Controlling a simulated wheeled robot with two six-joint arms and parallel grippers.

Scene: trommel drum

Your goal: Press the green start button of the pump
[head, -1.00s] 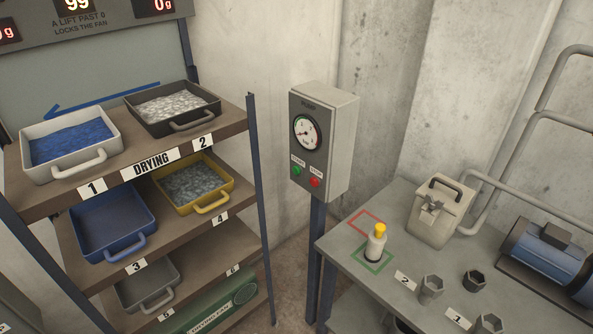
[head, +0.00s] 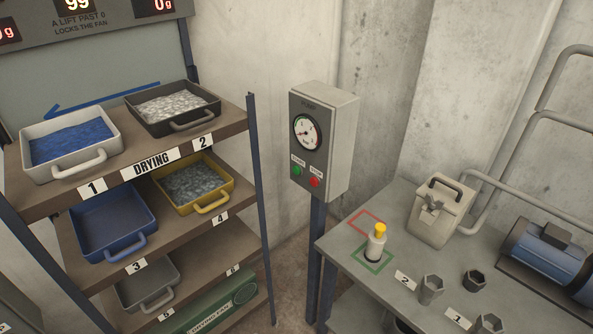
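The pump control box (head: 341,140) is a grey box on a blue post in the middle of the head view. Its front has a round gauge (head: 306,133) near the top. The green start button (head: 296,171) sits at the lower left of the front, under a small label. A red button (head: 315,182) sits to its right under another label. Nothing covers the buttons. Neither of my grippers is in view.
A drying rack (head: 254,165) with several trays stands left of the box. A grey table (head: 340,247) at the right holds a yellow-capped bottle (head: 376,245), a pale canister (head: 437,213) and several hex cups. Floor shows between rack and table.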

